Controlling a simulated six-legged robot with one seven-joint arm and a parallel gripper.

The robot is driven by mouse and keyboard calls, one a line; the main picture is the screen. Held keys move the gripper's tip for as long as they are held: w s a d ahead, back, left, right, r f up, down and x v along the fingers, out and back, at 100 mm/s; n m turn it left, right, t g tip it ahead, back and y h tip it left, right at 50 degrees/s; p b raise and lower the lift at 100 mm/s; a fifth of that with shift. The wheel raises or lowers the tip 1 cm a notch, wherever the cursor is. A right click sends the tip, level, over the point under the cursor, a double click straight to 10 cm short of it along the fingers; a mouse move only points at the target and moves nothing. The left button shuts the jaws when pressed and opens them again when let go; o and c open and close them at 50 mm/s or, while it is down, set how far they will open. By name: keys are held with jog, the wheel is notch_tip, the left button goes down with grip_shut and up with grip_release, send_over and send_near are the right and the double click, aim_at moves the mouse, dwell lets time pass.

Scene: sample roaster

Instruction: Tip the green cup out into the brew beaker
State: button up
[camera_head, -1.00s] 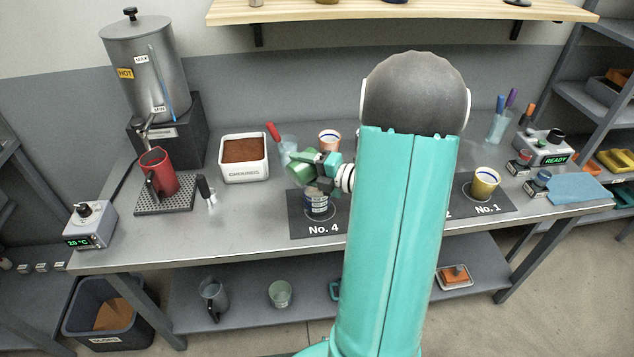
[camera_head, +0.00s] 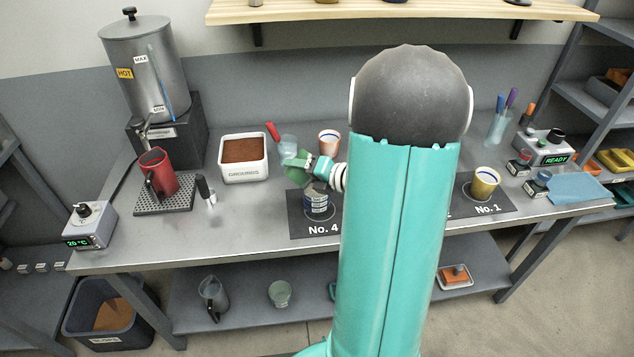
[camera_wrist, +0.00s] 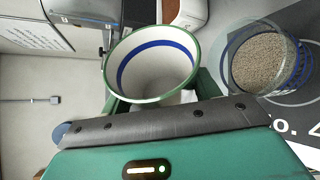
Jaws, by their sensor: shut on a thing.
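My gripper (camera_head: 304,168) is shut on the green cup (camera_head: 292,172), held above the bench near the No. 4 mat. In the wrist view the cup (camera_wrist: 150,62) sits between my fingers, its green rim and white inside with a blue band facing the camera. No contents show in the visible part; its bottom is partly hidden. The cup is tilted in the head view. A clear glass beaker with blue markings (camera_head: 317,206) stands upright on the No. 4 mat, below and right of the cup. The wrist view shows tan granules in this beaker (camera_wrist: 262,62). No label names it.
A white grounds box (camera_head: 244,174) stands left of my gripper. Behind are a clear glass (camera_head: 288,145) by a red handle and an orange-white cup (camera_head: 329,141). A red jug (camera_head: 157,174) is farther left. My arm hides the bench middle.

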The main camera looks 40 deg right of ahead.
jog(key=shift+a+n+h, duration=0.2)
jog(key=shift+n+h, duration=0.1)
jog(key=shift+r+n+h, duration=0.2)
jog(key=shift+n+h, duration=0.1)
jog(key=shift+n, duration=0.1)
jog(key=shift+a+n, duration=0.15)
jog(key=shift+n, duration=0.15)
jog(key=shift+f+n+g+h, duration=0.3)
jog(key=shift+f+n+h, duration=0.1)
jog(key=shift+f+h, duration=0.1)
jog(key=shift+a+f+n, duration=0.25)
jog(key=shift+a+n, duration=0.15)
jog(key=shift+a, duration=0.2)
jog(key=shift+a+f+n+h, duration=0.6)
jog(key=shift+f+n+h, duration=0.1)
jog(key=shift+f, duration=0.7)
jog(key=shift+a+f+n+h, duration=0.55)
jog(key=shift+f+n, duration=0.15)
jog(key=shift+f, duration=0.75)
jog(key=shift+a+f+n+h, duration=0.6)
jog(key=shift+f+n+h, duration=0.1)
jog(key=shift+f, duration=0.7)
